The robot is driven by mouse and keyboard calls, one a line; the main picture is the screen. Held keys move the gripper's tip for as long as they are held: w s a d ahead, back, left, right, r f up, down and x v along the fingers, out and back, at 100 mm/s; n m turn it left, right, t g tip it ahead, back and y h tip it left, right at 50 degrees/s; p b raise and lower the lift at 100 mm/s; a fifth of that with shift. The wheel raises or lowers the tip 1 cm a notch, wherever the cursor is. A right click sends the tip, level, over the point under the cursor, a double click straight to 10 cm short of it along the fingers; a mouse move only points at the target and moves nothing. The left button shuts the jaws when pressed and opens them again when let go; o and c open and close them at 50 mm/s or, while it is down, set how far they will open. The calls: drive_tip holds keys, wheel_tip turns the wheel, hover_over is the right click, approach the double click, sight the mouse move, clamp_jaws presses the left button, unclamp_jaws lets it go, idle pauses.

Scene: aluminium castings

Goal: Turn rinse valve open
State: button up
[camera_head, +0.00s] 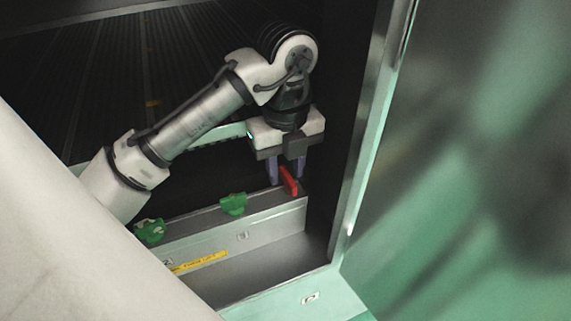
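A red valve handle (289,182) stands at the right end of a grey metal ledge inside the cabinet. Two green handles, one at the middle (233,204) and one at the left (150,231), sit on the same ledge. No readable label shows which is the rinse valve. My gripper (285,172) points down at the red handle, its two fingers apart. The red handle shows between and just in front of the fingers; I cannot tell whether they touch it. The left green handle is partly hidden by my arm.
The grey ledge (275,217) carries a yellow label strip (200,262) on its front. A metal door frame (378,130) stands close to the right of my gripper, with a green panel (470,190) beyond it. Dark ribbed surfaces (110,70) fill the back.

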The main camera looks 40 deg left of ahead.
clamp_jaws()
drive_tip(key=shift+r+p, duration=0.1)
drive_tip(key=shift+p, duration=0.2)
drive_tip(key=shift+r+n+p, duration=0.15)
drive_tip(key=shift+n+p, duration=0.7)
drive_tip(key=shift+n, duration=0.15)
drive_tip(key=n+p, duration=0.1)
drive_tip(key=n, duration=0.1)
drive_tip(key=n+p, duration=0.1)
drive_tip(key=shift+s+a+n+p, duration=0.1)
drive_tip(key=shift+s+n+p, duration=0.15)
drive_tip(key=shift+n+p, duration=0.05)
drive_tip(key=n+p, duration=0.1)
drive_tip(key=n, duration=0.1)
drive_tip(key=n+p, duration=0.1)
drive_tip(key=n, duration=0.1)
drive_tip(key=n+p, duration=0.1)
drive_tip(key=n, duration=0.1)
drive_tip(key=shift+s, duration=0.25)
drive_tip(key=n+p, duration=0.1)
drive_tip(key=n, duration=0.1)
drive_tip(key=n+p, duration=0.1)
drive_tip(key=n, duration=0.1)
drive_tip(key=n+p, duration=0.1)
drive_tip(key=n, duration=0.1)
drive_tip(key=shift+s+d, duration=0.2)
drive_tip(key=shift+d, duration=0.05)
drive_tip(key=shift+f+n, duration=0.2)
drive_tip(key=shift+n, duration=0.1)
